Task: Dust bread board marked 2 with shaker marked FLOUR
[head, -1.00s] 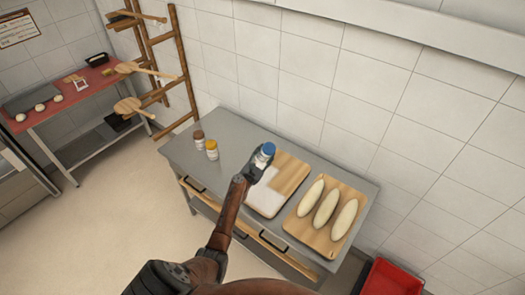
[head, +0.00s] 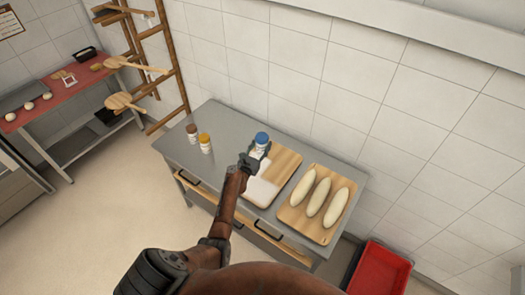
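My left gripper (head: 255,157) reaches over the grey table and is shut on a white shaker with a blue cap (head: 261,140). The shaker looks close to upright at the back left edge of a wooden board (head: 287,162). I cannot tell whether it touches the surface. The left part of this board is covered in white; the right part is bare wood. A second wooden board (head: 322,232) to the right carries three pale loaves (head: 318,197). Marks on shakers and boards are too small to read. My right gripper is out of view.
A brown-capped shaker (head: 192,134) and a yellow-capped shaker (head: 205,144) stand on the left of the grey table (head: 188,160). A red bin (head: 380,271) is on the floor at right. A wooden rack (head: 170,60) and red-topped table (head: 60,92) are at left.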

